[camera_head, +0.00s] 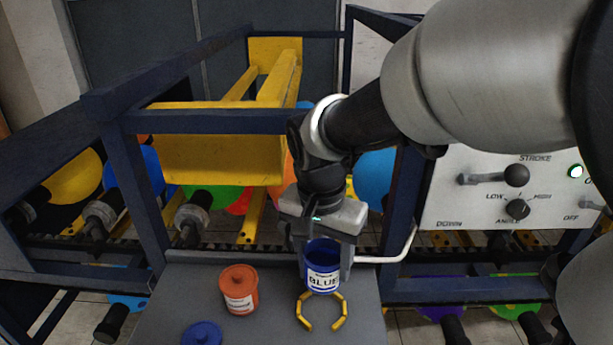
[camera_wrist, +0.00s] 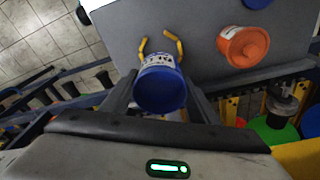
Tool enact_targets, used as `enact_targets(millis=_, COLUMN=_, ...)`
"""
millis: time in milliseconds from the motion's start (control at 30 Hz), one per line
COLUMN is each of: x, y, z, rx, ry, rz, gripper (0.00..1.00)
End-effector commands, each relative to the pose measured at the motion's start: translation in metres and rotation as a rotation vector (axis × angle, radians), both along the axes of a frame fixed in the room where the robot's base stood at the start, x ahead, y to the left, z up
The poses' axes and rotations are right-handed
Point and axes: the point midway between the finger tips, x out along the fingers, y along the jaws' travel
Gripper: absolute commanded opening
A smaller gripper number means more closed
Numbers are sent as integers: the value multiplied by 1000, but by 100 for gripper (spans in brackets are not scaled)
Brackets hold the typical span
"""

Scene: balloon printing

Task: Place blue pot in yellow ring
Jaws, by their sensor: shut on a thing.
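The blue pot (camera_head: 322,279), with a white label reading "BLUE", is held upright between the fingers of my gripper (camera_head: 325,262). It looks open at the top. The yellow ring (camera_head: 342,321), made of curved pieces with gaps, lies on the grey table just in front of the pot. In the wrist view the pot (camera_wrist: 160,88) sits between the two fingers of my gripper (camera_wrist: 160,95), and the yellow ring (camera_wrist: 174,42) shows beyond it, partly hidden. I cannot tell the pot's height above the table.
An orange lidded pot (camera_head: 240,290) stands on the grey table (camera_head: 180,295) left of the ring. A blue lid (camera_head: 202,333) lies at the front edge. A control panel (camera_head: 500,190) with knobs is at right. Blue and yellow machine frames stand behind.

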Motion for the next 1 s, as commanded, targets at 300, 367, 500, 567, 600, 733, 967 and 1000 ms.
enact_targets(millis=300, x=-1, y=0, z=-53, rx=-2, ry=5, rz=2, gripper=26)
enact_targets(millis=367, x=-1, y=0, z=-59, rx=-1, ry=3, rz=1, gripper=26)
enact_targets(millis=500, x=-1, y=0, z=-73, rx=-1, ry=4, rz=1, gripper=26)
enact_targets(millis=567, x=-1, y=0, z=-83, rx=-1, ry=4, rz=1, gripper=26)
enact_targets(millis=600, x=-1, y=0, z=-89, rx=-2, ry=5, rz=2, gripper=26)
enact_targets(millis=733, x=0, y=0, z=-99, rx=-1, ry=1, rz=1, gripper=26)
enact_targets(millis=967, x=0, y=0, z=-99, rx=0, ry=0, rz=0, gripper=26)
enact_targets(millis=1000, x=0, y=0, z=-100, rx=0, ry=0, rz=0, gripper=26)
